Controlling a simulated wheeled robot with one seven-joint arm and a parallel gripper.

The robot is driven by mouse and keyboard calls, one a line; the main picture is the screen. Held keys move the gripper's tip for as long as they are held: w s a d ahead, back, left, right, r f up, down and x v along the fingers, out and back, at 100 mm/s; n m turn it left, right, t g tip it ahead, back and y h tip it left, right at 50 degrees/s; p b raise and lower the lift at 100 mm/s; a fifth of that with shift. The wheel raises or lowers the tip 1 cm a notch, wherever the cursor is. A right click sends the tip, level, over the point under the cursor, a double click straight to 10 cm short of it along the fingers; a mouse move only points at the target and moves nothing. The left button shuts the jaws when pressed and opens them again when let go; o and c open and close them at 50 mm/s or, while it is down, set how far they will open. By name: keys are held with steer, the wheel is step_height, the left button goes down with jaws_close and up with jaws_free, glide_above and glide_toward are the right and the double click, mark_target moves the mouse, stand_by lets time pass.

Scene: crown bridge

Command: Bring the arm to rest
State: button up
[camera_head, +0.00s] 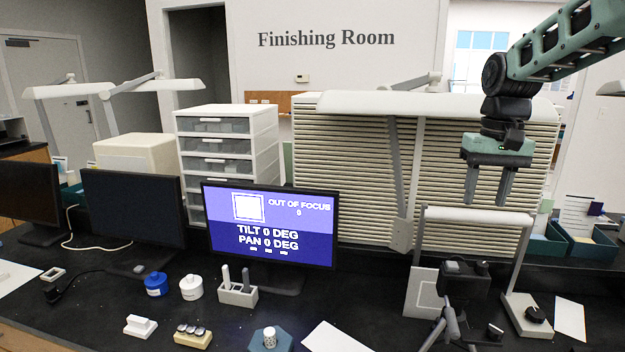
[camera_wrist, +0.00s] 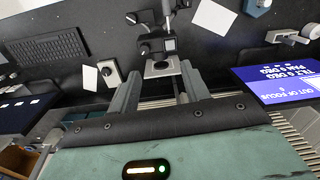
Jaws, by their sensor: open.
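My gripper (camera_head: 488,198) hangs at the right in the head view, fingers pointing down, with its arm reaching in from the upper right. Its two fingers are apart and nothing shows between them. It is in the air above the desk, over a camera-like device on a small stand (camera_head: 460,285). In the wrist view my gripper (camera_wrist: 160,72) also shows open and empty, with the device (camera_wrist: 160,46) beyond the fingertips.
A lit monitor (camera_head: 268,245) reads "OUT OF FOCUS". A grey frame lamp (camera_head: 478,216) stands close below my gripper. A slatted rack (camera_head: 350,190) is behind. A blue jar (camera_head: 156,284), a white jar (camera_head: 191,287) and small holders occupy the dark desk (camera_head: 90,325).

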steer(key=s+a+f+n, duration=0.3)
steer(key=s+a+f, duration=0.1)
steer(key=s+a, duration=0.4)
steer(key=s+a+f+n, duration=0.3)
steer(key=s+a, duration=0.3)
steer(key=a, duration=0.5)
steer(key=s+a+f+n, duration=0.1)
steer(key=s+f+n, duration=0.1)
steer(key=s, duration=0.5)
steer(key=s+a+f+n, duration=0.2)
steer(key=s+f, duration=0.2)
steer(key=s, duration=0.4)
steer(key=shift+s+a+f+b, duration=0.15)
steer(key=shift+s+b, duration=0.15)
steer(key=shift+b, duration=0.1)
